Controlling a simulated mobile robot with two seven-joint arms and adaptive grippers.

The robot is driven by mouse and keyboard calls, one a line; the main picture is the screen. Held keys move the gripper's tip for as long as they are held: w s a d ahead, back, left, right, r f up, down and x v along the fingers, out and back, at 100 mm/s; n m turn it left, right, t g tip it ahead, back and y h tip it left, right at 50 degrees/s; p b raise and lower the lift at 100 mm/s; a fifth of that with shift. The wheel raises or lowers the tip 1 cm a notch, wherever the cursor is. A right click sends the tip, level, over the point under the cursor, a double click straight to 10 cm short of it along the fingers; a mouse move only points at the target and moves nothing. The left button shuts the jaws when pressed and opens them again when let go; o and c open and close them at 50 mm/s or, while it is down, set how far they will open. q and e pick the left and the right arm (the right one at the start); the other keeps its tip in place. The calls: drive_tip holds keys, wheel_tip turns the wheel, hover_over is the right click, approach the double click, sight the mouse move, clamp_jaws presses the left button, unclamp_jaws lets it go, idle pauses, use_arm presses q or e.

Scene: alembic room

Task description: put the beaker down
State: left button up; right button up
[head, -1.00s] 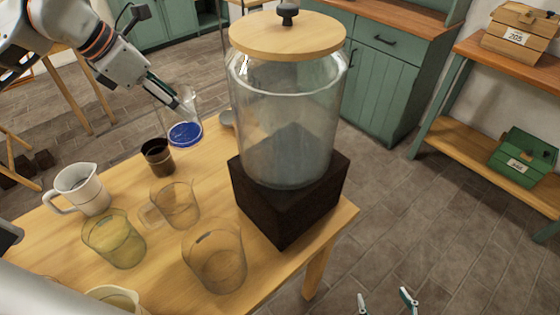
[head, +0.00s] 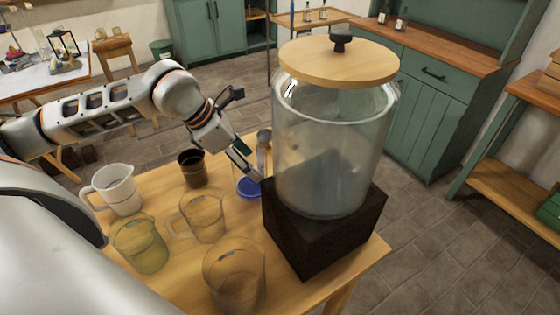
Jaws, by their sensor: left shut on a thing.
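The beaker (head: 248,187) is clear glass with blue liquid at its bottom. It is upright at the back of the wooden table (head: 178,261), just left of the dark block (head: 322,240). My left gripper (head: 246,167) is shut on it from the upper left. The gripper and the big jar's side hide part of the beaker. I cannot tell whether its base touches the table top. My right gripper is not in view.
A large lidded glass jar (head: 333,150) stands on the block. A dark brown cup (head: 193,168), white jug (head: 116,189), clear glass jug (head: 204,219), yellowish glass (head: 140,244) and wide clear glass (head: 235,277) crowd the table to the left and front.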

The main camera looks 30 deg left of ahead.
sight(264, 156)
use_arm(q)
drive_tip(key=shift+f, duration=0.65)
drive_tip(key=shift+w+d+p, duration=0.45)
drive_tip(key=shift+w+d, duration=1.15)
drive_tip(key=shift+w, duration=0.2)
drive_tip(key=shift+w+d+f+p, duration=0.2)
drive_tip(key=shift+w+d+f, duration=0.15)
drive_tip(key=shift+w+d, duration=0.25)
drive_tip(key=shift+w+d+f+p, duration=0.15)
drive_tip(key=shift+w+d+f, duration=0.15)
drive_tip(key=shift+w+d, duration=0.25)
drive_tip(key=shift+a+f, duration=0.1)
drive_tip(key=shift+f, duration=0.05)
drive_tip(key=o, duration=1.6)
drive_tip(key=shift+o, duration=0.2)
